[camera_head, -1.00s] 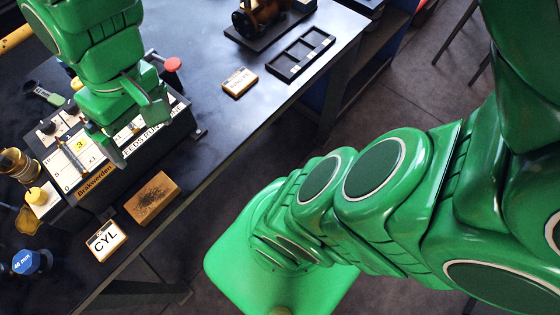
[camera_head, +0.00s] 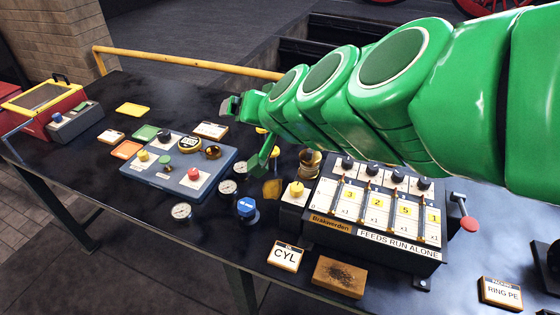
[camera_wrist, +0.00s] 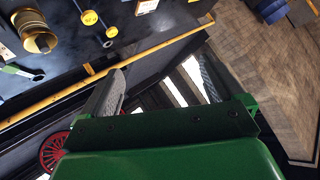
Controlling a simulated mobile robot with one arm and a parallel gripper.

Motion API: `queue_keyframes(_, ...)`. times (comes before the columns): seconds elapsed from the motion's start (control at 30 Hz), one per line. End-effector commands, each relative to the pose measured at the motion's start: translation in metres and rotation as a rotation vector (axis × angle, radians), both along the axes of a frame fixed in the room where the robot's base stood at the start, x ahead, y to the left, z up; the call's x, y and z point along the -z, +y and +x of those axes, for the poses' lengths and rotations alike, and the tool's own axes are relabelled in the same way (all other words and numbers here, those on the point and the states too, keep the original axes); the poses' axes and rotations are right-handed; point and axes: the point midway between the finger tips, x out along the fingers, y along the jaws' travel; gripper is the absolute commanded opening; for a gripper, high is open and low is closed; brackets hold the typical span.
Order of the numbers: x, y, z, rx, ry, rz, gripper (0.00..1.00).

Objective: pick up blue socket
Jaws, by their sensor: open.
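The blue socket (camera_head: 247,208), a short round piece with white lettering on it, stands on the dark table in the head view, left of the control box and near the table's front side. I cannot make it out in the wrist view. My gripper (camera_head: 243,135) is open and empty. It is raised above the table's back part, farther back than the socket and apart from it. In the wrist view my gripper (camera_wrist: 163,85) shows its two jaws spread wide with nothing between them.
The control box (camera_head: 375,215) is right of the socket. A brass cup (camera_head: 310,162) and a yellow-knobbed block (camera_head: 296,193) are close by. A blue-grey panel (camera_head: 150,178) and several gauges (camera_head: 182,211) lie left. A yellow rail (camera_head: 180,62) runs behind the table.

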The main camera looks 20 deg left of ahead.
Motion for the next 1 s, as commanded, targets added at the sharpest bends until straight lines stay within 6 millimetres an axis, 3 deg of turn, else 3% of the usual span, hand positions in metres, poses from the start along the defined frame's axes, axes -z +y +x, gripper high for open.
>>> queue_keyframes(0.2,-0.002,0.04,0.003,0.068,-0.065,0.053,0.95)
queue_keyframes(0.5,0.009,0.07,0.001,0.205,-0.146,0.053,0.95)
queue_keyframes(0.77,0.033,0.076,-0.013,0.332,-0.214,-0.026,0.95)
queue_keyframes(1.0,0.059,0.066,-0.035,0.441,-0.285,-0.152,0.95)
